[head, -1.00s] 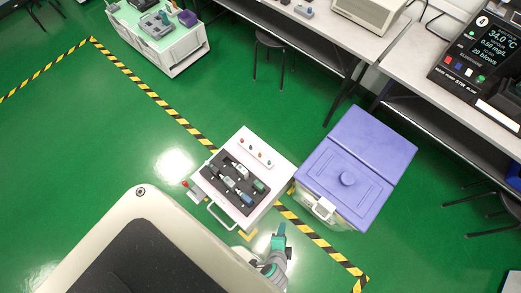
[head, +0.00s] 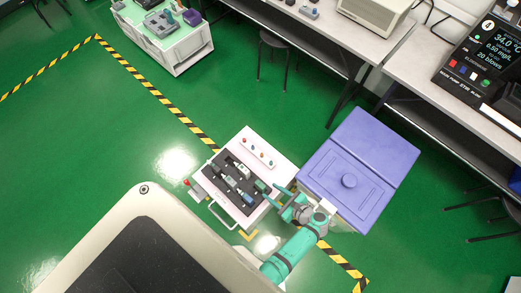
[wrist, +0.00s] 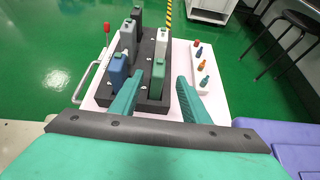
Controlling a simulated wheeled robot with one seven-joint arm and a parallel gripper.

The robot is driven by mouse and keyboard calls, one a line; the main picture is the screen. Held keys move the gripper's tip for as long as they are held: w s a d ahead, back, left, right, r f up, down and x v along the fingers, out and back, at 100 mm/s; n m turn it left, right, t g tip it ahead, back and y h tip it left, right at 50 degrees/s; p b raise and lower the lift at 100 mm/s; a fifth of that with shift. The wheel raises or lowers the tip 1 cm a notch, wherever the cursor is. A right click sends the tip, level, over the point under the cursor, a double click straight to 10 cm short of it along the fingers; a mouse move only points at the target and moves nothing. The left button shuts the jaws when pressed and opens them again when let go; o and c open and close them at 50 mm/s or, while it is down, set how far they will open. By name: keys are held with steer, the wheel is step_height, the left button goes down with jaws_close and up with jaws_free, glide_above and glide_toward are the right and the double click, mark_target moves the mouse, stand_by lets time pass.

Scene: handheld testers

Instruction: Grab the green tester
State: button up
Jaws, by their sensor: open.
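The green tester (wrist: 158,75) stands upright in a slot of the black foam holder (wrist: 151,105) on a white cart. In the head view the green tester (head: 261,185) is at the holder's right corner. My gripper (wrist: 160,82) is open, with one teal finger on each side of the green tester in the picture; I cannot tell whether they touch it. In the head view my gripper (head: 275,194) is just right of that tester. A blue tester (wrist: 118,70), a grey-green one (wrist: 127,36), a white one (wrist: 162,44) and a black one (wrist: 138,14) stand in the other slots.
A white strip with several coloured knobs (wrist: 200,62) lies right of the holder. The cart's metal handle (head: 221,216) is at its front left. A purple-lidded bin (head: 360,165) stands close on the right. Open green floor (head: 110,130) lies left.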

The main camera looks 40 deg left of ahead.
mark_target(263, 187)
steer(key=x, duration=0.8)
steer(key=shift+a+f, duration=0.3)
jaws_close()
